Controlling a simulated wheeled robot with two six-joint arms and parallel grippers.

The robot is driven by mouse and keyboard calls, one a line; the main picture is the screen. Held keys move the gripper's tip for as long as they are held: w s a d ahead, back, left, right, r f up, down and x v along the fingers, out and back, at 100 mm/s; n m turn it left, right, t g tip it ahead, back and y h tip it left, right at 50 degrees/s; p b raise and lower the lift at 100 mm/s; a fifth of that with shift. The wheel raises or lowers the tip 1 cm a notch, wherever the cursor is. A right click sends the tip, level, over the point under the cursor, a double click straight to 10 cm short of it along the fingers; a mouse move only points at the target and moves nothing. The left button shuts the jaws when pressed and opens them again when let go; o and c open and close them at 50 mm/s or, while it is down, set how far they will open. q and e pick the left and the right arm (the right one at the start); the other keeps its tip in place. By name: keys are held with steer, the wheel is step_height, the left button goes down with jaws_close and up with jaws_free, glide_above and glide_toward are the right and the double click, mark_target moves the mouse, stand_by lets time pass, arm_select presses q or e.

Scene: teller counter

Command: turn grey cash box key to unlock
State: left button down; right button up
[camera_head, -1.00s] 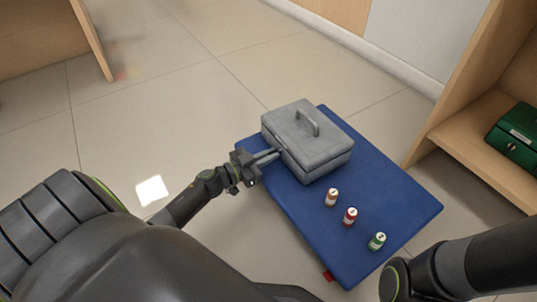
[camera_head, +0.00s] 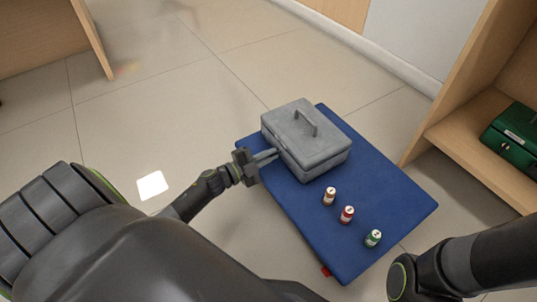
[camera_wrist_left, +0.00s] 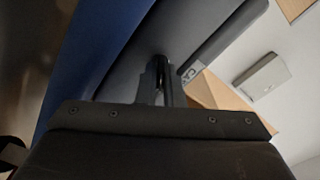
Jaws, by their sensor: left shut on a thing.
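The grey cash box (camera_head: 308,133) stands closed on the blue mat (camera_head: 390,200), with its handle on the lid. It also shows close up in the left wrist view (camera_wrist_left: 190,35). My left gripper (camera_head: 274,154) is at the box's left-front side, its fingers reaching to the lock area. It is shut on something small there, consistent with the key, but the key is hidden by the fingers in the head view. In the left wrist view the fingers (camera_wrist_left: 160,85) meet at a dark spot against the box face. My right gripper is out of view.
Three small rolls stand on the mat in front of the box: a brown one (camera_head: 329,196), a red one (camera_head: 347,214) and a green one (camera_head: 373,238). A green box (camera_head: 515,135) sits on a wooden shelf (camera_head: 470,150) at the right. Floor is clear at left.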

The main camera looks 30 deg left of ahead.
arm_select(q)
steer(key=m, duration=0.5)
steer(key=shift+f+m+b, duration=0.2)
steer(key=shift+m+b, duration=0.1)
steer(key=shift+b, duration=0.05)
steer(key=shift+m, duration=0.5)
steer(key=c, duration=1.6)
jaws_free()
steer(key=shift+o, duration=0.2)
steer(key=shift+r, duration=0.1)
